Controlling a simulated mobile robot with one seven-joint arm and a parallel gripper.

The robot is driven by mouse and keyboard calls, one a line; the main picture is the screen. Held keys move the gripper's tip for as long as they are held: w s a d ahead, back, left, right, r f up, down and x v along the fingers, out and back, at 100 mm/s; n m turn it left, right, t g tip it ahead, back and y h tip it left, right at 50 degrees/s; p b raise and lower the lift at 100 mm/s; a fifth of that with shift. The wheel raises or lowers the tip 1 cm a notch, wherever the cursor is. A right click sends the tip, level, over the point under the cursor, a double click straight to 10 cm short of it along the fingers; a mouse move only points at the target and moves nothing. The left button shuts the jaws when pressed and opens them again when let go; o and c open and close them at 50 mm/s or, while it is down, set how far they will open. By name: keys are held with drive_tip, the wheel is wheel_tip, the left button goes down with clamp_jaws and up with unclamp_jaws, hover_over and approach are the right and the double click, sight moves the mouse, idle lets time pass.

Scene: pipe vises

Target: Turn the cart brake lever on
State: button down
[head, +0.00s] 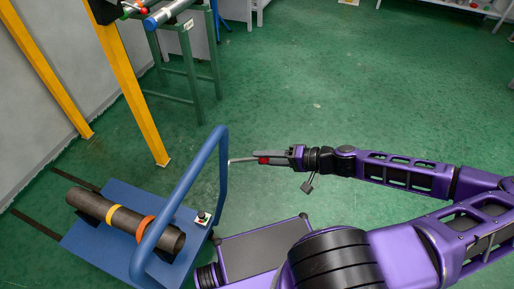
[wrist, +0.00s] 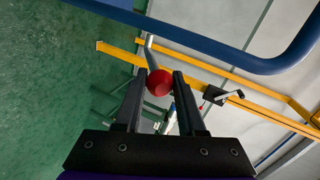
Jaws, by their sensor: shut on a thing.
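The blue cart (head: 110,225) stands at the lower left in the head view, with its tall blue tube handle (head: 222,170) upright. The brake lever is a thin grey rod (head: 239,160) with a red ball knob (wrist: 159,83) at its end. In the head view the rod runs from beside the cart handle to my gripper (head: 263,158). My gripper is shut on the red knob, which sits between the two dark fingers in the wrist view. The lever's pivot is hidden behind the handle.
A dark pipe (head: 90,203) with yellow and orange bands lies on the cart. A small box with a knob (head: 203,218) sits at the cart's edge. Yellow posts (head: 133,85) and a green stand (head: 188,65) are behind. The green floor (head: 330,80) is clear at centre.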

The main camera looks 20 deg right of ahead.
drive_tip(key=shift+s+d+f+t+y, duration=0.2)
drive_tip(key=shift+f+t+y, duration=0.3)
drive_tip(key=shift+f, duration=0.3)
drive_tip(key=shift+s+d+f+t+y, duration=0.2)
drive_tip(key=shift+f+t+y, duration=0.1)
drive_tip(key=shift+f+y, duration=0.4)
drive_tip(key=shift+s+d+f+t+y, duration=0.1)
drive_tip(key=shift+d+f+t+y, duration=0.1)
drive_tip(key=shift+f+t+y, duration=0.45)
drive_tip(key=shift+f+g, duration=0.25)
drive_tip(key=c, duration=0.5)
unclamp_jaws()
drive_tip(key=v, duration=1.7)
drive_tip(key=shift+s+d+r, duration=0.15)
drive_tip(key=shift+d, duration=0.05)
drive_tip(key=shift+a, duration=0.1)
